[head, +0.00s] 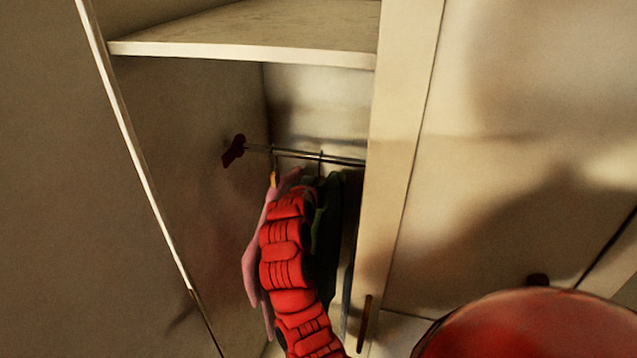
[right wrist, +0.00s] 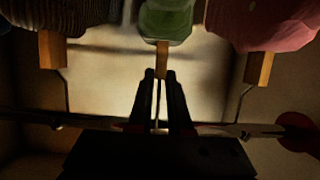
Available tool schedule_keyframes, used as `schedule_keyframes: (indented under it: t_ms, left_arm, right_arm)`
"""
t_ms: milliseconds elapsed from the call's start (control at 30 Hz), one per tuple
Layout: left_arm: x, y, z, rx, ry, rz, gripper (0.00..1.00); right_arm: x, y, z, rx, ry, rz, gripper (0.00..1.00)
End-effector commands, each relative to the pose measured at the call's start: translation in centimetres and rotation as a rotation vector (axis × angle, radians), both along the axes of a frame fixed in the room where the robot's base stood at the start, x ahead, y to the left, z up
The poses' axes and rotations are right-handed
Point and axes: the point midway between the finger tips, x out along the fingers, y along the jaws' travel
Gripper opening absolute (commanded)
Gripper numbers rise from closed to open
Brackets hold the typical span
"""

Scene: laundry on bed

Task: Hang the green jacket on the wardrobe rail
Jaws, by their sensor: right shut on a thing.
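The green jacket (right wrist: 166,20) hangs from a hanger with a wooden neck (right wrist: 162,58) in the right wrist view, which sees the scene upside down. My right gripper (right wrist: 160,75) is shut on the hanger at its neck and hook. The wardrobe rail (head: 305,156) crosses inside the wardrobe; it also shows in the right wrist view (right wrist: 35,120), close to my gripper. I cannot tell whether the hook is over the rail. In the head view my red right arm hides the gripper and most of the jacket. My left gripper is not in view.
A pink garment (head: 256,255) hangs on one side of the jacket and a dark garment (right wrist: 88,12) on the other. A shelf (head: 250,42) lies above the rail. The wardrobe's side wall (head: 215,180) and front post (head: 400,130) bound the opening.

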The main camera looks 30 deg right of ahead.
Motion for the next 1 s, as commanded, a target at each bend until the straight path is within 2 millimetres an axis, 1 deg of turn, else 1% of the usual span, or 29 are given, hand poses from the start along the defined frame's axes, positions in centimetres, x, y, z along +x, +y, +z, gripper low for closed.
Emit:
schedule_keyframes:
  t_ms: [267,300,367,400,467,733,833,967,1000]
  left_arm:
    - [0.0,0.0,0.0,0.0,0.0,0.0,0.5]
    - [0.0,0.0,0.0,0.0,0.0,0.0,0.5]
    - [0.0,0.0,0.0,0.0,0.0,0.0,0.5]
    - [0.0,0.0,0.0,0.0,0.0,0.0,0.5]
    - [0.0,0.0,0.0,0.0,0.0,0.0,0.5]
    - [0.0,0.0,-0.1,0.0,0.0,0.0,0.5]
    - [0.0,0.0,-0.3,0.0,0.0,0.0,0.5]
    - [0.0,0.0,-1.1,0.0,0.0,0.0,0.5]
    - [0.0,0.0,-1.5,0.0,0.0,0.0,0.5]
  right_arm:
    - [0.0,-0.1,0.2,-0.003,-0.004,0.0,0.0]
    - [0.0,0.0,0.2,-0.003,-0.004,0.0,0.24]
    - [0.0,0.0,0.2,-0.002,-0.003,0.0,0.35]
    - [0.0,0.0,0.1,-0.002,-0.003,0.0,0.42]
    - [0.0,0.0,0.1,-0.002,-0.002,0.0,0.52]
    - [0.0,0.0,-0.1,0.0,0.0,0.0,0.52]
    - [-0.2,0.3,0.1,-0.001,-0.002,0.001,0.52]
    - [-1.2,1.6,0.5,-0.003,-0.003,0.001,0.52]
    - [-1.7,2.2,0.7,-0.003,-0.004,0.003,0.52]
